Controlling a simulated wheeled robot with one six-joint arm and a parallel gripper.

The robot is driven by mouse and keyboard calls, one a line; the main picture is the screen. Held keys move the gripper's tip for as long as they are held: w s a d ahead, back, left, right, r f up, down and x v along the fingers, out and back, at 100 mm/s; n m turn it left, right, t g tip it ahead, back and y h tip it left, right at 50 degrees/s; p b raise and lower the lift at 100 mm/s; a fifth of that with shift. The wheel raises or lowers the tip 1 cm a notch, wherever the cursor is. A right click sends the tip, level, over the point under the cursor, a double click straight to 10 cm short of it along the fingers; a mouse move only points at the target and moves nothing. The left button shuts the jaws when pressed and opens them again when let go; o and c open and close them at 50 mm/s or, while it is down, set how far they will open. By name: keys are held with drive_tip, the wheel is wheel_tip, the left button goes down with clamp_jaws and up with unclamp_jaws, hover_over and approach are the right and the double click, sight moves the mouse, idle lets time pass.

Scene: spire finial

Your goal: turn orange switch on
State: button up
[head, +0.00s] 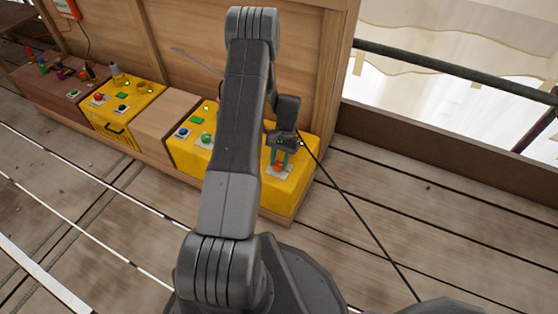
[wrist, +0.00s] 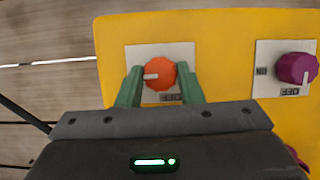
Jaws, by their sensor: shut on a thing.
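The orange switch (wrist: 160,74) is a round knob with a pale pointer mark, on a white plate (wrist: 188,55) on top of a yellow box (wrist: 222,32). In the wrist view its pointer faces left. In the head view the orange switch (head: 278,167) sits near the front right of the yellow box (head: 292,195). My gripper (wrist: 160,84) has its two green fingers on either side of the knob, shut on it. In the head view my gripper (head: 280,160) reaches down onto the switch from above.
A purple knob (wrist: 297,68) on its own white plate is to the right in the wrist view. A green button (head: 206,138) and a blue one (head: 183,132) are on the same box. A wooden panel (head: 180,45) stands behind. A second yellow box (head: 125,100) is further left.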

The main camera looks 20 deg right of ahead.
idle(0.4)
drive_tip(key=o, duration=1)
drive_tip(key=p+v, duration=0.4)
drive_tip(key=v, duration=0.9)
drive_tip(key=shift+d+r, duration=0.15)
drive_tip(key=shift+r, duration=0.2)
drive_tip(key=b+x, duration=0.4)
drive_tip(key=x, duration=0.9)
drive_tip(key=shift+f, duration=0.4)
